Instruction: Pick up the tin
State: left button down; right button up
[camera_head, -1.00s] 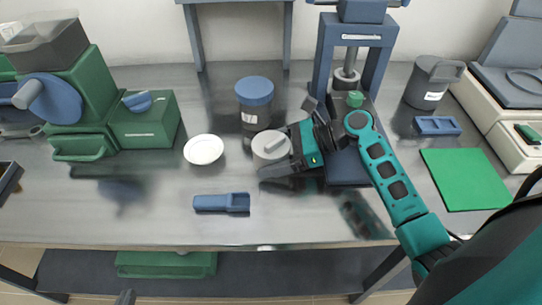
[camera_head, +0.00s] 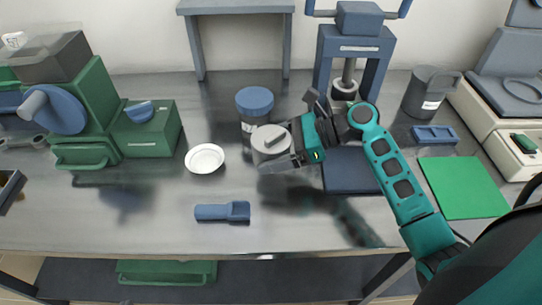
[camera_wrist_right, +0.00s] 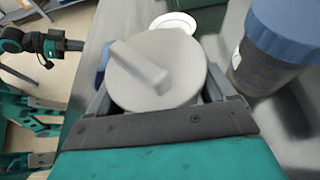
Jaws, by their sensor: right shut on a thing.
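The tin is a light grey round can (camera_head: 271,143) with a bar across its lid. My right gripper (camera_head: 285,150) is shut on it from the right side in the head view, and the tin is held a little above the bench. In the right wrist view the tin (camera_wrist_right: 185,65) sits between the two fingers, lid and bar facing the camera. The lower side of the tin is partly hidden by the gripper. My left gripper is not in view in the head view.
A blue-lidded jar (camera_head: 254,108) stands just behind the tin. A white dish (camera_head: 204,158) lies to the left, a blue scoop-like piece (camera_head: 222,211) in front. A blue press frame (camera_head: 352,50) stands behind my right arm.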

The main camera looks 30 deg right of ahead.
notch_tip(320, 180, up, 16)
jog(key=p, duration=0.3)
jog(key=shift+f, duration=0.25)
jog(key=o, duration=0.5)
jog(key=c, duration=0.5)
